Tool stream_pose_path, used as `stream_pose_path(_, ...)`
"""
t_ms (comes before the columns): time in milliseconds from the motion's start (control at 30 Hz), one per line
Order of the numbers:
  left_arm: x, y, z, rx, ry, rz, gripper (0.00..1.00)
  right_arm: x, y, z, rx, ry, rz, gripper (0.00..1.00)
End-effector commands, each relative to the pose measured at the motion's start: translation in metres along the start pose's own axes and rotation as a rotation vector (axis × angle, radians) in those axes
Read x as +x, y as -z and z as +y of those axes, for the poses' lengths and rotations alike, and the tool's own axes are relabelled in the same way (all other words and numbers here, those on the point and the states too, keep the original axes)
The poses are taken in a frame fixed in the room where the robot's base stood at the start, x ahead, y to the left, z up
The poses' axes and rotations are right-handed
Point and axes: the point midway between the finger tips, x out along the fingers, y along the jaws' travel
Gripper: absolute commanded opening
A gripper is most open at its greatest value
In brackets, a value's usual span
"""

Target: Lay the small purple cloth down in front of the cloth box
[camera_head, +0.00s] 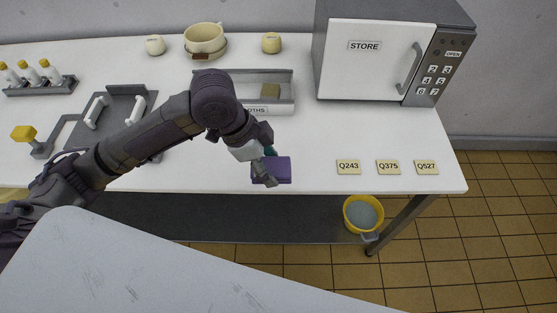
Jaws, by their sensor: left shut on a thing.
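The small purple cloth (281,170) is a flat folded piece at the front part of the white table, in front of the cloth box (284,107). My left gripper (265,172) points down and is shut on the cloth's left part, partly covering it. Whether the cloth touches the table is hard to tell. My right gripper is not in view.
A white store cabinet (370,58) with a keypad stands at the back right. Tags Q243 (348,167), Q375 (388,167) and Q527 (426,167) lie along the front right. A yellow bucket (362,214) is below the table. The tabletop between cloth and tags is clear.

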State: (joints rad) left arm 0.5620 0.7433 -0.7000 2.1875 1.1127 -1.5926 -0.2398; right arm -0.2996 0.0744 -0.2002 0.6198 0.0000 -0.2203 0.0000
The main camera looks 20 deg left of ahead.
Motion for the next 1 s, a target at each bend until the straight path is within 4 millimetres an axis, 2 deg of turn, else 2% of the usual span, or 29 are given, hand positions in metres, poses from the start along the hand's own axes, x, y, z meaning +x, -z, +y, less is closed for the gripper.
stream_pose_path(167,0.012,-0.002,-0.023,0.018,-0.013,0.0,0.24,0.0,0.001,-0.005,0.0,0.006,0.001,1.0)
stream_pose_path(400,0.045,-0.007,-0.079,0.015,-0.011,0.001,0.24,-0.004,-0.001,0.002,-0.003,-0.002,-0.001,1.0)
stream_pose_path(600,0.064,-0.011,-0.109,0.018,-0.01,0.003,0.24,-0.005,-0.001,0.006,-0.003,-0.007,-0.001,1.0)
stream_pose_path(833,0.075,-0.015,-0.115,0.019,-0.011,0.0,0.24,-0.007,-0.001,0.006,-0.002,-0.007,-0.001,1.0)
stream_pose_path(1000,0.098,-0.025,-0.114,0.018,-0.013,0.001,0.24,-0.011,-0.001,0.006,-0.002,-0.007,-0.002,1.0)
